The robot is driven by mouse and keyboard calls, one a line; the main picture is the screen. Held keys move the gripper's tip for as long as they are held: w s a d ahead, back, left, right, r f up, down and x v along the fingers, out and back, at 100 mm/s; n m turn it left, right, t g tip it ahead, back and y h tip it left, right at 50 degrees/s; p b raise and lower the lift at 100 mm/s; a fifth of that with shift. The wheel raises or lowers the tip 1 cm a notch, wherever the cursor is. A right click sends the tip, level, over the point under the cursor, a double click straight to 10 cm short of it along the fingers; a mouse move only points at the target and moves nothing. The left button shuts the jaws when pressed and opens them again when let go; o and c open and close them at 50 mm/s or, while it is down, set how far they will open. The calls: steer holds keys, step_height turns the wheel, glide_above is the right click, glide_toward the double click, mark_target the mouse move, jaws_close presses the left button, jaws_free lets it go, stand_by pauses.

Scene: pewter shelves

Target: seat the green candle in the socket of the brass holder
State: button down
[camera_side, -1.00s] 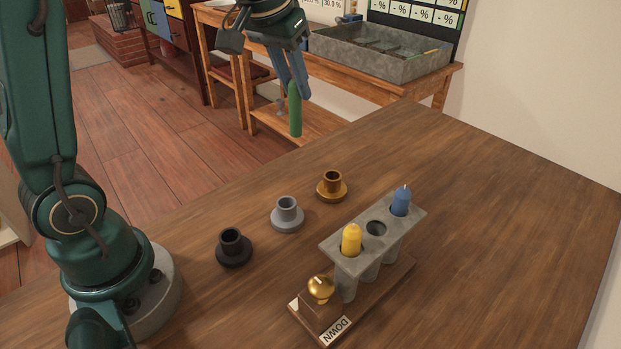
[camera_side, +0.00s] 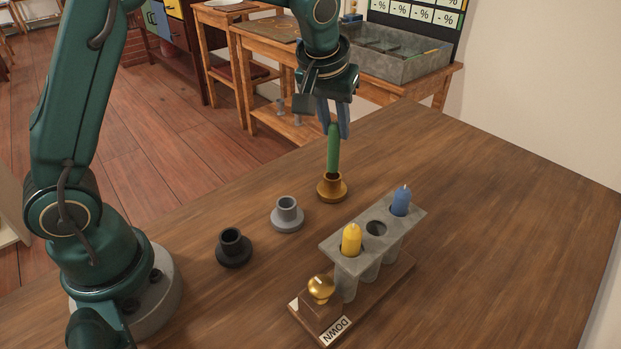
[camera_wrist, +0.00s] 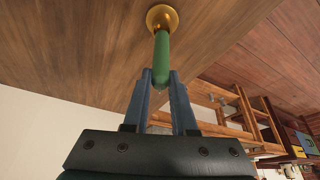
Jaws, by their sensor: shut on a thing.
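The green candle (camera_side: 332,152) stands upright in my gripper (camera_side: 333,128), which is shut on its upper part. The candle's lower end is at the mouth of the brass holder (camera_side: 331,190). In the side view its base overlaps the socket, and I cannot tell how deep it sits. In the wrist view, the green candle (camera_wrist: 161,56) runs from between the fingers of my gripper (camera_wrist: 160,84) to the brass holder (camera_wrist: 162,16), whose socket is hidden behind the candle.
A grey holder (camera_side: 287,216) and a black holder (camera_side: 233,250) stand to the left. A grey rack (camera_side: 335,246) on a wooden base holds a yellow candle (camera_side: 351,240) and a blue candle (camera_side: 400,201). Its middle hole is empty. The table's right side is clear.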

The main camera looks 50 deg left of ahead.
mark_target(333, 136)
steer(key=shift+f, duration=2)
steer(key=c, duration=0.7)
jaws_free()
steer(key=shift+f, duration=0.15)
steer(key=v, duration=1.1)
steer(key=shift+s+a+f+m+t+h, duration=0.1)
steer(key=shift+s+f+m+t+h, duration=0.4)
steer(key=shift+s, duration=2.55)
steer(key=shift+s+a+f+m+t+h, duration=0.1)
steer(key=shift+s+f+m, duration=0.65)
steer(key=shift+s, duration=2.3)
steer(key=shift+s+a+f+m+t+h, duration=0.2)
steer(key=shift+s+m, duration=0.75)
steer(key=shift+s, duration=2.15)
